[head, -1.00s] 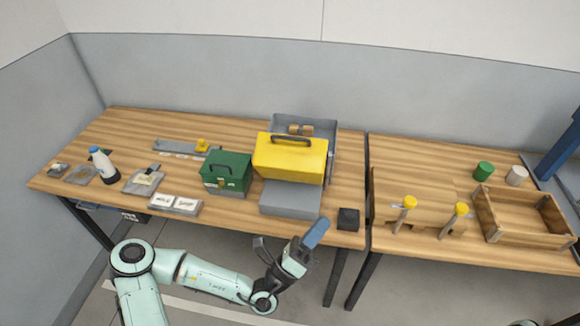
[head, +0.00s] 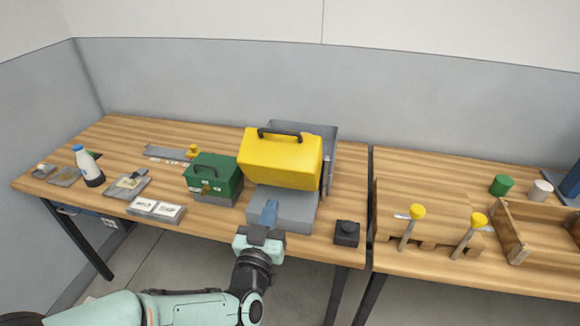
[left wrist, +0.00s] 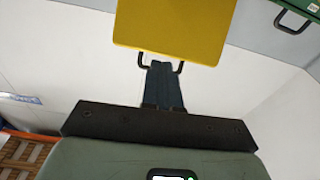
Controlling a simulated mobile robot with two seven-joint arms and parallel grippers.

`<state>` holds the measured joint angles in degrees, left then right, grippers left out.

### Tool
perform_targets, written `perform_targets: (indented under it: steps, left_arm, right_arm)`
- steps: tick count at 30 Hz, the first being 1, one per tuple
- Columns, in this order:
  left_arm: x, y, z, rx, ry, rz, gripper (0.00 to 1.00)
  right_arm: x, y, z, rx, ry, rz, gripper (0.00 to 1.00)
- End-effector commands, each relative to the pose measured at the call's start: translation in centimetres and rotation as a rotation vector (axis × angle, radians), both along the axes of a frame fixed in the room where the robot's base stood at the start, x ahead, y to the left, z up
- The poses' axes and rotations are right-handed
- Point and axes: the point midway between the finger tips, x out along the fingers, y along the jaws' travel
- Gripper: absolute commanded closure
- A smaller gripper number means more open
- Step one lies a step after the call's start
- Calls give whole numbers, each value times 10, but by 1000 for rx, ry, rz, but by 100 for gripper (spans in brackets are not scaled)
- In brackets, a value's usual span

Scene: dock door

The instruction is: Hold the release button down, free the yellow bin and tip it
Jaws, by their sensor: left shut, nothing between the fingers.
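The yellow bin (head: 280,163), with a dark handle on top, sits at the grey dock (head: 298,216). My left gripper (head: 269,211) is shut and empty, its blue fingers in front of the dock's low front part, below the bin. In the left wrist view, the bin (left wrist: 176,28) fills the top middle, and the gripper's fingers (left wrist: 163,75) overlap its handle in the picture; I cannot tell whether they touch. A small black box with a round top (head: 346,232), which looks like the release button, stands right of the dock. My right gripper is out of view.
A green toolbox (head: 214,174) stands close left of the bin. A white bottle (head: 88,165), trays and a card holder (head: 157,209) lie further left. On the right table are a wooden crate (head: 535,228), yellow-topped tools (head: 417,212) and a green can (head: 501,185).

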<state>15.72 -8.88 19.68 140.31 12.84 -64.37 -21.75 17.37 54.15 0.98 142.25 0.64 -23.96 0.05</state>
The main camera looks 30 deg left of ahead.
Motion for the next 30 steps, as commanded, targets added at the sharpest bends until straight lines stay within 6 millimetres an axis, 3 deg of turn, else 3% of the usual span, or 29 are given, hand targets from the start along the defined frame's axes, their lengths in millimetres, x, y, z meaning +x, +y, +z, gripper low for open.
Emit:
perform_targets:
  steps: [1, 3, 8, 24, 30]
  left_arm:
    - [-6, 0, 19, 45, -75, 2, 100]
    - [-12, -1, 38, 85, -143, 2, 100]
    - [-7, 2, 53, 108, -183, 6, 100]
    - [90, 25, 85, 102, -177, 6, 100]
    - [110, 30, 92, 102, -177, 5, 100]
  right_arm:
    - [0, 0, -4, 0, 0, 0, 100]
    - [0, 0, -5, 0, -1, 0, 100]
    - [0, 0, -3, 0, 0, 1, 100]
    - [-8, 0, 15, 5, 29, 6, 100]
    - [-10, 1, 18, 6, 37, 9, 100]
